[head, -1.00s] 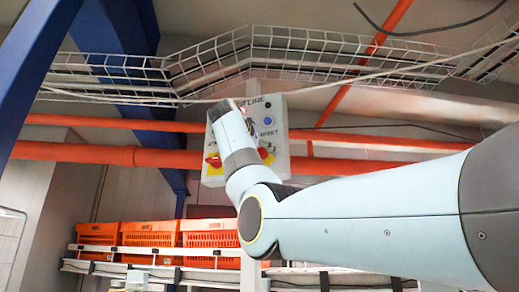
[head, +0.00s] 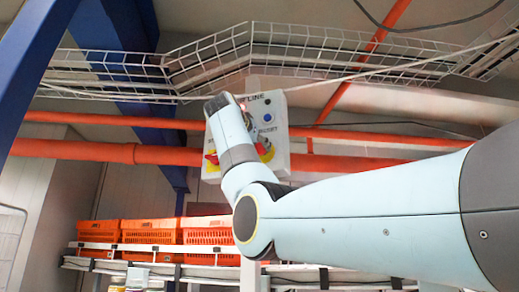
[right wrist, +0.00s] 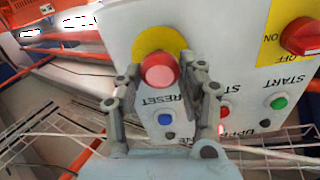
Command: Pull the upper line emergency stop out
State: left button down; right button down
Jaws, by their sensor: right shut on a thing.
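The upper line emergency stop (right wrist: 160,70) is a red mushroom button on a yellow disc, shown upside down in the right wrist view. It sits on a light control box (head: 276,103), which hangs below the cable tray in the head view. My right gripper (right wrist: 164,77) has one finger on each side of the red button and is shut on it. In the head view my right arm covers part of the box and most of the gripper. Whether the button is in or out is hard to tell. My left gripper is not in view.
Beside the button are a blue RESET button (right wrist: 165,119), a green START button (right wrist: 278,103) and a red rotary switch (right wrist: 300,38) on yellow. A wire cable tray (head: 300,50) and orange pipes (head: 85,151) run close around the box. Orange totes (head: 152,232) stand below.

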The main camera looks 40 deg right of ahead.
jog(key=c, duration=1.1)
grip_release()
jog(key=shift+a+f, duration=0.1)
jog(key=o, duration=0.3)
jog(key=shift+s+a, duration=0.1)
jog(key=shift+a, duration=0.05)
jog(key=shift+o, duration=0.2)
jog(key=v, duration=1.2)
